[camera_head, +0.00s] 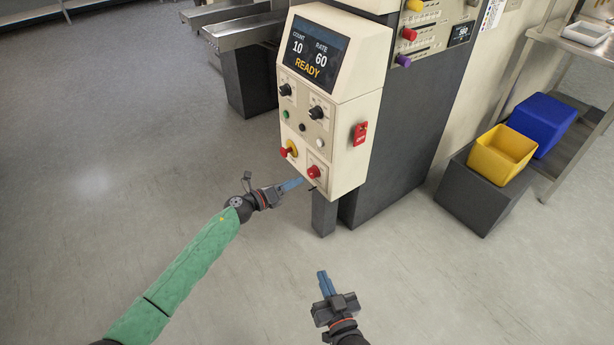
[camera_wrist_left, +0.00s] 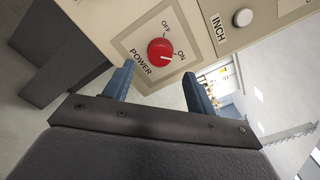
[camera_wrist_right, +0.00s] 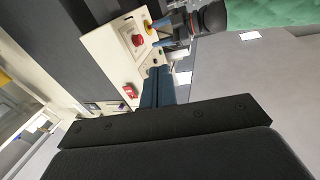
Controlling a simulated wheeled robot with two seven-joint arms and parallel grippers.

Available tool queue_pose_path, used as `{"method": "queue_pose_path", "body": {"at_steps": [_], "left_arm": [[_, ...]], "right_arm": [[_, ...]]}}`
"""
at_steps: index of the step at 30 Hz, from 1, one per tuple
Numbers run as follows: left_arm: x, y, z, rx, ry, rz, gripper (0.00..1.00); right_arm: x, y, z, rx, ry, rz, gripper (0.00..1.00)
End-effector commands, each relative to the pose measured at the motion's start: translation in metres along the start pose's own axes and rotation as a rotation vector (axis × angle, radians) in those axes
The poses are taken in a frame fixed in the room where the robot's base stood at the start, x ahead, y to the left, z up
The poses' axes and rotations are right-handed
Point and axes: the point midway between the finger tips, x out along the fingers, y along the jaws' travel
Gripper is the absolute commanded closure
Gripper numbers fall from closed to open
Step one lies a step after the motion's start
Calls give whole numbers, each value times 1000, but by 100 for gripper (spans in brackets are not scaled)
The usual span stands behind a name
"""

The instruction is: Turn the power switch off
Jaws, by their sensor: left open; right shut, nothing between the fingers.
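The power switch (camera_head: 314,171) is a red round knob at the lower right of the cream control panel (camera_head: 318,105). In the left wrist view the red knob (camera_wrist_left: 160,50) sits on a plate marked POWER, OFF and ON, and its white line points toward ON. My left gripper (camera_head: 293,185) is open just in front of the knob, slightly low and left of it. Its blue fingertips (camera_wrist_left: 158,85) are spread on either side below the knob, not closed on it. My right gripper (camera_head: 322,274) is shut and empty, in the air well below the panel.
An emergency-stop-like red button on yellow (camera_head: 289,149) is left of the switch. A white INCH button (camera_wrist_left: 243,17) is close by. Yellow (camera_head: 502,153) and blue bins (camera_head: 543,123) stand right. The floor in front is clear.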

Motion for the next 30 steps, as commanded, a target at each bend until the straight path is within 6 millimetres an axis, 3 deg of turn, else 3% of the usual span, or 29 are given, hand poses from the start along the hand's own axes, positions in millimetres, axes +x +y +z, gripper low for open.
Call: {"method": "queue_pose_path", "body": {"at_steps": [12,25,30], "left_arm": [[56,0,1,-3,-3,1,44],[64,0,0,-3,-3,1,44],[64,0,0,-3,-3,1,77]], "right_arm": [[4,-1,-25,-8,75,-4,100],[5,-2,-30,-9,93,-5,100],[5,-2,-30,-9,92,-5,100]]}}
